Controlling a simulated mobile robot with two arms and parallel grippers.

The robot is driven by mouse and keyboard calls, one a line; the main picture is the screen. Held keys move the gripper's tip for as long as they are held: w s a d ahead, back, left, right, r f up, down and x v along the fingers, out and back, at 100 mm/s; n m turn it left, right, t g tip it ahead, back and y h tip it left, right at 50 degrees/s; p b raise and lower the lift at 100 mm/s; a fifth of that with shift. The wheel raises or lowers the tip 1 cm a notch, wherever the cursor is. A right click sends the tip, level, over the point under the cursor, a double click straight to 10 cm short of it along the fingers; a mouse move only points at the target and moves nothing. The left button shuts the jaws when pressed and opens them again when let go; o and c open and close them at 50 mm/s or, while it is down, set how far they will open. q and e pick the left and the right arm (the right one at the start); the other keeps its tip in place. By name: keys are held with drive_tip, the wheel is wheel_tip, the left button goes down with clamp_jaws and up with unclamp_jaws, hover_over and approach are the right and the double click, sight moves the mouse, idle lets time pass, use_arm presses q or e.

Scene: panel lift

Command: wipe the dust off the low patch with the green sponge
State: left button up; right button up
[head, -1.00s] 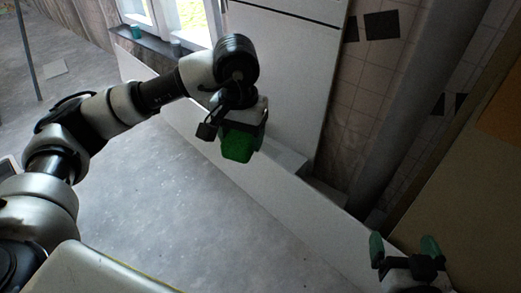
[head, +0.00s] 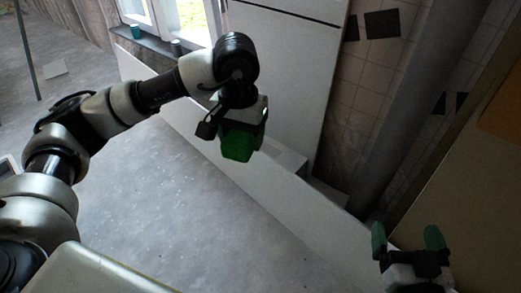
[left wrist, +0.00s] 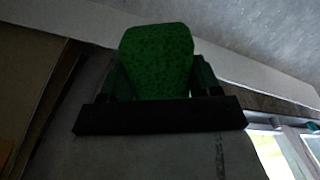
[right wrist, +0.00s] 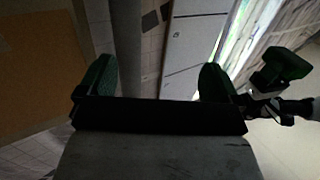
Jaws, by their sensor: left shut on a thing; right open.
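The green sponge (head: 237,145) is held in my left gripper (head: 238,128), in front of the low white wall in the head view. In the left wrist view the sponge (left wrist: 157,62) sits between the two fingers of my left gripper (left wrist: 157,82). The right wrist view also shows the sponge (right wrist: 286,64) at the right. My right gripper (head: 406,240) is open and empty at the lower right of the head view. Its two spread fingers (right wrist: 157,78) show in the right wrist view. I cannot make out the dusty low patch in any view.
A low white wall (head: 205,150) runs diagonally across the head view, with a tall white panel (head: 280,70) behind it. A thick grey pipe (head: 415,110) and a brown board (head: 490,190) are at the right. Grey floor (head: 150,220) is clear.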

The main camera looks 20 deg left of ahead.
use_arm(q)
drive_tip(key=shift+f+b, duration=0.2)
drive_tip(key=shift+b, duration=0.3)
use_arm(e)
drive_tip(key=shift+a+r+t+y, duration=0.15)
drive_tip(key=shift+r+t+y, duration=0.05)
drive_tip(key=shift+r+t, duration=0.4)
drive_tip(key=shift+a+r+t+y, duration=0.1)
drive_tip(key=shift+r+t+y, duration=0.1)
drive_tip(key=shift+r+t, duration=0.4)
drive_tip(key=shift+r, duration=0.35)
drive_tip(key=shift+r+t, duration=0.4)
drive_tip(key=shift+t, duration=0.1)
drive_tip(key=shift+a, duration=0.1)
